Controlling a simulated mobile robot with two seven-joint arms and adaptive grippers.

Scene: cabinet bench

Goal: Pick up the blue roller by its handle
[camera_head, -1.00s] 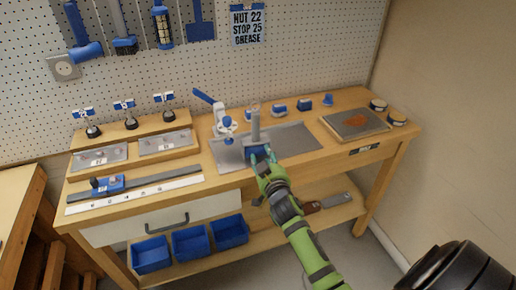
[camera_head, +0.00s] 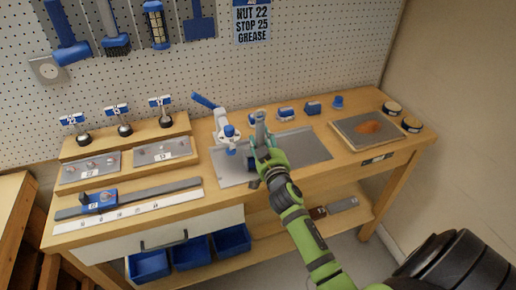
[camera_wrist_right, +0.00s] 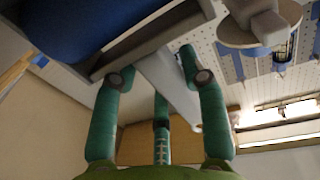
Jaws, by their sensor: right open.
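The blue roller stands on the grey tray (camera_head: 310,148) on the bench, its grey handle (camera_head: 260,128) pointing up. Its blue part is mostly hidden behind my right gripper (camera_head: 264,152) in the head view. In the right wrist view the blue roller (camera_wrist_right: 60,28) fills the upper left, and its pale handle (camera_wrist_right: 168,88) runs between the fingers of my right gripper (camera_wrist_right: 157,66). The fingers are spread around the handle, open; I cannot tell whether any touches it. My left gripper is not in view.
A white and blue clamp-like tool (camera_head: 224,128) stands close left of the roller. Small blue items (camera_head: 285,114) line the bench behind. Blue bins (camera_head: 190,252) sit below.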

